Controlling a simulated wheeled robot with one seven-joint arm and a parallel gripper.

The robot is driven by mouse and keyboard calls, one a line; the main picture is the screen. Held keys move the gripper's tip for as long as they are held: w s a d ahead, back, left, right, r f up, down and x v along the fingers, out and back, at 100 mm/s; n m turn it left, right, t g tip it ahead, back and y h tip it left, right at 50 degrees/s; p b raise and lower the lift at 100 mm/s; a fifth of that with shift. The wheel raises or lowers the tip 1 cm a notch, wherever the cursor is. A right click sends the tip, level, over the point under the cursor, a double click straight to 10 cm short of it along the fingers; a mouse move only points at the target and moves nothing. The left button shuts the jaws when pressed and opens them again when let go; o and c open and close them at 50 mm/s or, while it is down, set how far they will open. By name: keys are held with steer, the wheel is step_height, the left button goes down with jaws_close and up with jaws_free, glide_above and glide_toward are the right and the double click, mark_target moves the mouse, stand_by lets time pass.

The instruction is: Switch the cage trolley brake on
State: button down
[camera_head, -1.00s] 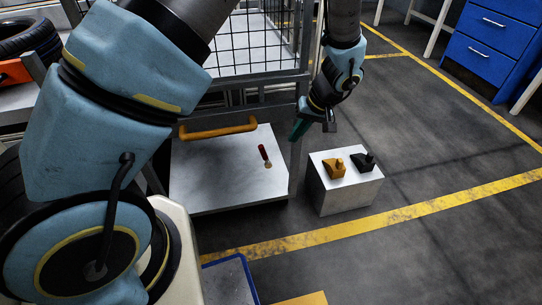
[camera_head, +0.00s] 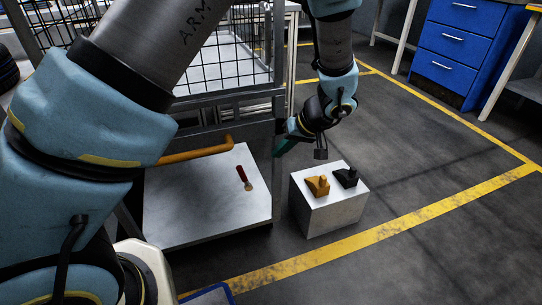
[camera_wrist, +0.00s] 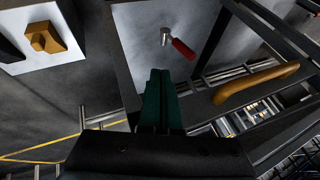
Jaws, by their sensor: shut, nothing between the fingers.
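The cage trolley has dark mesh sides, a pale flat panel (camera_head: 195,205) at its near end and an orange handle bar (camera_head: 195,150). A small brake lever with a red grip (camera_head: 243,177) and a metal pivot sits on the panel. In the wrist view the red lever (camera_wrist: 181,46) lies slanted beyond the fingertips, apart from them, and the orange handle (camera_wrist: 255,83) is to the right. My gripper (camera_head: 282,148) has green fingers and is right of and above the lever in the head view. The fingers (camera_wrist: 160,75) are shut together and empty.
A pale block (camera_head: 330,212) stands on the floor right of the trolley, with a yellow wedge (camera_head: 317,186) and a black wedge (camera_head: 346,178) on top. A blue drawer cabinet (camera_head: 462,45) is at the back right. Grey floor with yellow lines is clear between.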

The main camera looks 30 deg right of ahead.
mark_target(243, 175)
steer(key=w+a+f+b, duration=0.1)
steer(key=w+a+f, duration=0.4)
steer(key=f, duration=0.3)
steer(key=shift+a, duration=0.6)
